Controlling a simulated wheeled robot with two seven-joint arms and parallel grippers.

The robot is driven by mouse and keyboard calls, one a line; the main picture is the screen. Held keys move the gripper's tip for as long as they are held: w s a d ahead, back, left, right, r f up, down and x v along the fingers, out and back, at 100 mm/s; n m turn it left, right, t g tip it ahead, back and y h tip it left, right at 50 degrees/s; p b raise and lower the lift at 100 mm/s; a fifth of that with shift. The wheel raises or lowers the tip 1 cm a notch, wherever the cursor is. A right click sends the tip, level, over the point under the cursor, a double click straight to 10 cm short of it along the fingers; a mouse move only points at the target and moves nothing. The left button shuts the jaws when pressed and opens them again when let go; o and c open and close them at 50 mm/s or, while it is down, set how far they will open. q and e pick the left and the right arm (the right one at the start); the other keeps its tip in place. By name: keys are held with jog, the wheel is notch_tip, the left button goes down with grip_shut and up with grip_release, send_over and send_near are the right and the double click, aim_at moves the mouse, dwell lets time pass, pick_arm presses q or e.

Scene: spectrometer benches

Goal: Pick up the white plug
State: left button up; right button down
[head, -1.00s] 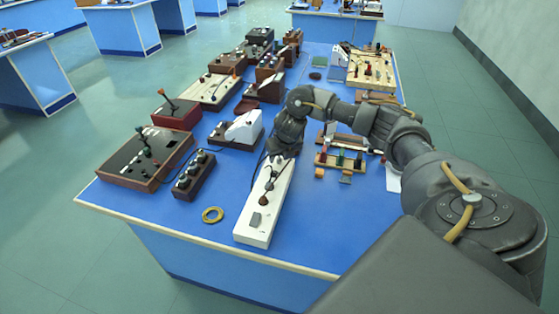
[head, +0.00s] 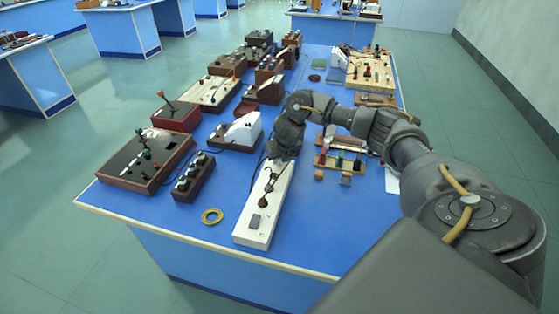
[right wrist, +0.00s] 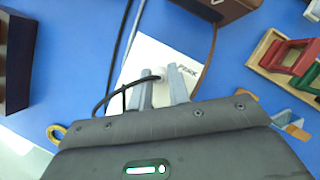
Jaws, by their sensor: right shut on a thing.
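A long white power strip (head: 259,212) lies near the front edge of the blue bench, with dark items and a grey switch on top. My right gripper (head: 273,162) is over its far end, pointing down; its fingertips are hard to make out there. In the right wrist view, my right gripper's grey fingers (right wrist: 158,88) are shut on the white plug (right wrist: 158,75), small and pale against the white strip (right wrist: 150,55). A dark cable (right wrist: 115,95) runs from the plug to the left. I cannot tell whether the plug is clear of the strip. My left gripper is out of view.
Left of the strip stand a dark box with knobs (head: 193,177) and a larger brown-edged box (head: 143,160). A yellow ring (head: 212,216) lies near the front edge. A wooden rack with coloured pieces (head: 340,162) is right of my gripper. Bare blue bench lies front right.

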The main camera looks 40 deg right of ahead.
jog(key=shift+w+r, duration=0.1)
jog(key=shift+r, duration=0.55)
jog(key=shift+r+b, duration=0.55)
jog(key=shift+r, duration=0.15)
jog(key=s+a+r+p, duration=0.1)
jog(key=a+r+p, duration=0.6)
jog(key=a+r, duration=0.6)
jog(key=shift+a+r+p, duration=0.15)
jog(key=shift+a+p, duration=0.2)
jog(key=shift+a, duration=0.15)
jog(key=shift+s+a, duration=0.1)
jog(key=shift+s, duration=0.05)
